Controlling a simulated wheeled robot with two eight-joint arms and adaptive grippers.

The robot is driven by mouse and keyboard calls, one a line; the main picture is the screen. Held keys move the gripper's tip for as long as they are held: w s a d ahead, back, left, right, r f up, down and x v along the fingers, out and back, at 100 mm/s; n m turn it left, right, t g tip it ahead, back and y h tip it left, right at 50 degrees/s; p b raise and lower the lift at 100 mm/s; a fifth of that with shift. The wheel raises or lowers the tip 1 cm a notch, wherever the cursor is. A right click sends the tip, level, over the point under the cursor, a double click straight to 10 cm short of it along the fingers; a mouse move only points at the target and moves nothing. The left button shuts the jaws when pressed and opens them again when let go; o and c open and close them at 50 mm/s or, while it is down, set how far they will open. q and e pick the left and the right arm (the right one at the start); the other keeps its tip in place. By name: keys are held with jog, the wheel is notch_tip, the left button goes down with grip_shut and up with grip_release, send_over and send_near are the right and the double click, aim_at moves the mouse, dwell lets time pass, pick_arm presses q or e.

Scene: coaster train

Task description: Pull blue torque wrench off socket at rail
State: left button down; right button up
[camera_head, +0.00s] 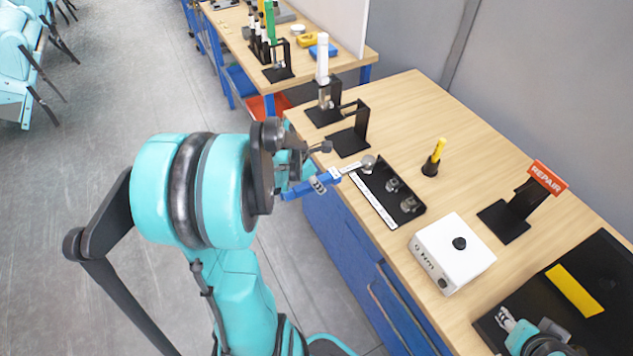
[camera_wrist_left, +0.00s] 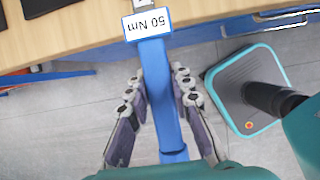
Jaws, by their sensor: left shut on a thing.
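The blue torque wrench (camera_head: 329,178) is in my left gripper (camera_head: 316,184), which is shut on its handle. In the left wrist view the wrench (camera_wrist_left: 153,58) runs between the two fingers, with a "50 Nm" label near its far end. Its round metal head is over the far left end of the black socket rail (camera_head: 377,196), which has a white strip along its front. Two other sockets (camera_head: 408,204) show on the rail. Whether a socket is on the wrench head cannot be told. My right gripper (camera_head: 507,319) shows partly at the bottom right; its jaw state is unclear.
A white box with a black knob (camera_head: 452,252) stands right of the rail. A yellow-handled tool (camera_head: 437,155) in a black holder, black stands (camera_head: 350,138) and a red REPAIR sign (camera_head: 547,177) stand behind. A yellow piece (camera_head: 574,290) lies on a black mat.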

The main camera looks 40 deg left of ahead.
aim_at(330, 183)
pick_arm(q)
jog(key=shift+s, duration=0.1)
jog(key=shift+f+b, duration=1.2)
dwell(0.6)
jog(key=shift+w+d, duration=0.15)
jog(key=shift+w, duration=0.35)
jog(key=shift+w+d, duration=0.15)
jog(key=shift+w, duration=0.2)
jog(key=shift+w+d, duration=0.2)
jog(key=shift+w, duration=0.25)
jog(key=shift+w+d, duration=0.2)
jog(key=shift+w, duration=0.25)
jog(key=shift+w+d, duration=0.1)
jog(key=shift+w, duration=0.25)
dwell(0.3)
